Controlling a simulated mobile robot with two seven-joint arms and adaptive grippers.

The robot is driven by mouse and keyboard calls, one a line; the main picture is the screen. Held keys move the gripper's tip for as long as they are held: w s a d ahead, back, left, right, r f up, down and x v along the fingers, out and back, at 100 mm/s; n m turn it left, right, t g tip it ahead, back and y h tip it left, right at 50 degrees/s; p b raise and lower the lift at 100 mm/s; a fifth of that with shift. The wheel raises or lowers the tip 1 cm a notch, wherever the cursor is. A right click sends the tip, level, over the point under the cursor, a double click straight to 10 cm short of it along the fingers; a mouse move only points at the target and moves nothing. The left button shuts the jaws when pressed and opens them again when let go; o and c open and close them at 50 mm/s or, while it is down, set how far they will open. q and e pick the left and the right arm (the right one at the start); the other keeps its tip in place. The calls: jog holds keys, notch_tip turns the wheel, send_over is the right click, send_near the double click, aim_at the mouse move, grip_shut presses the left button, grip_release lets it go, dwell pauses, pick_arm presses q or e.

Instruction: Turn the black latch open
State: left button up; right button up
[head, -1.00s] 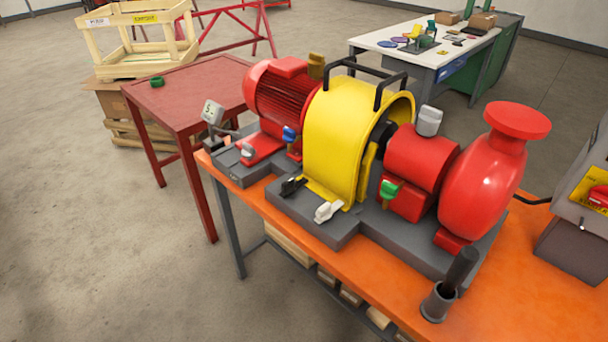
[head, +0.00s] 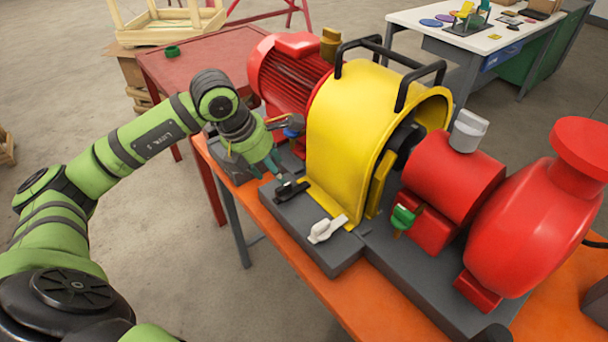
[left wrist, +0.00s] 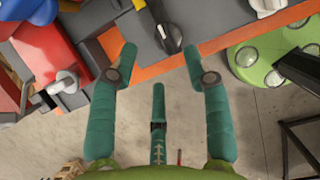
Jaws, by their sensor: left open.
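The black latch (head: 290,190) sits on the grey base plate beside the yellow guard (head: 345,140). In the left wrist view the black latch (left wrist: 170,38) shows just beyond and between the fingertips. My left gripper (head: 275,166) hangs close to the latch, near its back-left side. In the left wrist view its teal fingers (left wrist: 160,56) are spread wide with nothing between them. I cannot tell from the head view whether a fingertip touches the latch. My right gripper is not in view.
A white latch (head: 327,229) sits in front of the black one. A blue knob (head: 292,132) and red motor (head: 287,75) are behind my gripper. A green-handled part (head: 403,217) and red pump (head: 535,220) stand to the right. The orange bench (head: 330,288) edge is close.

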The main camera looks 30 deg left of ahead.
aim_at(280, 186)
pick_arm(q)
jog(key=p+x, duration=0.1)
jog(key=x, duration=0.4)
jog(key=shift+s+d+f+p, duration=0.1)
jog(key=shift+f+p, duration=0.1)
jog(key=shift+p, duration=0.2)
jog(key=shift+f, duration=0.5)
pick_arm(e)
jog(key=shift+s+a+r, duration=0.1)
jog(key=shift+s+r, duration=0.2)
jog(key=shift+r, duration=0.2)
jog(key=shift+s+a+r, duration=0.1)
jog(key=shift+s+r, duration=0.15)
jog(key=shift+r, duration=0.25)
pick_arm(q)
grip_shut()
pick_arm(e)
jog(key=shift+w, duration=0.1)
